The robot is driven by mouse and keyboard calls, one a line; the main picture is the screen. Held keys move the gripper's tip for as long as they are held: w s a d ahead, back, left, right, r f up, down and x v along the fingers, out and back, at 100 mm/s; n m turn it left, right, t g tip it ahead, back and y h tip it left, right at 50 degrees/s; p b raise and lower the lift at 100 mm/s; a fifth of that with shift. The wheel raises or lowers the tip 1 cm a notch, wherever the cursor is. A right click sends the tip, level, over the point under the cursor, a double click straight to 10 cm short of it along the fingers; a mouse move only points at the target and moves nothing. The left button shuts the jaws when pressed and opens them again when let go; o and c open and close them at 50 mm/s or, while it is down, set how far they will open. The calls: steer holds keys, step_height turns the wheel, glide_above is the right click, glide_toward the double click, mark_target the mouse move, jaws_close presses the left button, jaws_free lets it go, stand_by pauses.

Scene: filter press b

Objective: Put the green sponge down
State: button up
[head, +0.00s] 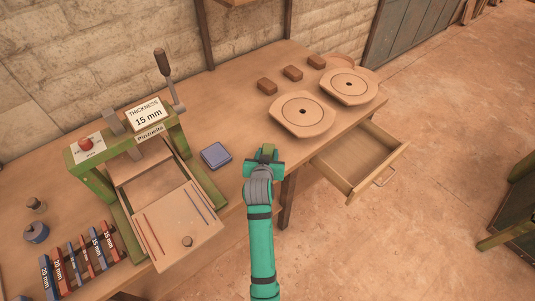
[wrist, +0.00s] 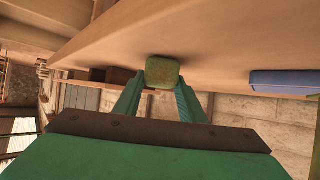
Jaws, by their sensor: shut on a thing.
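The green sponge (head: 267,151) is a small block at the tip of my gripper (head: 264,161), over the front part of the wooden table (head: 235,110). In the wrist view, the green sponge (wrist: 163,72) sits between the two teal fingers of my gripper (wrist: 160,90), which are shut on it. The tabletop (wrist: 215,40) shows close behind the sponge in that view. I cannot tell whether the sponge touches the table.
A blue block (head: 216,155) lies left of my gripper, beside the green press (head: 90,160). Two round-holed wooden plates (head: 303,114) and three brown blocks (head: 292,73) lie farther back. An open drawer (head: 362,160) juts out at right. Bare tabletop lies between blue block and plates.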

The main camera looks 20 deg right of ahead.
steer(key=shift+f, duration=0.1)
steer(key=o, duration=1)
steer(key=shift+o, duration=0.2)
